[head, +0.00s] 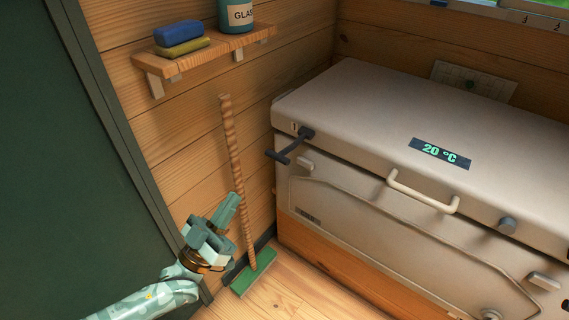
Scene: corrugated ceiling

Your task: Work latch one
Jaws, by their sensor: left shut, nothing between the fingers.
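A large beige chest (370,110) stands on the right with a flat lid. A dark latch (290,147), with a small "1" mark beside it, sits at the chest's left front corner; its handle sticks out to the lower left. My left gripper (228,211) is shut and empty, in front of the broom at lower left. In the picture it is below and left of the latch, clearly apart from it. My right gripper is not in view.
A broom (235,160) with a green head leans against the wood wall. A shelf (210,52) holds sponges (180,38) and a jar (236,14). A dark green panel (60,150) fills the left.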

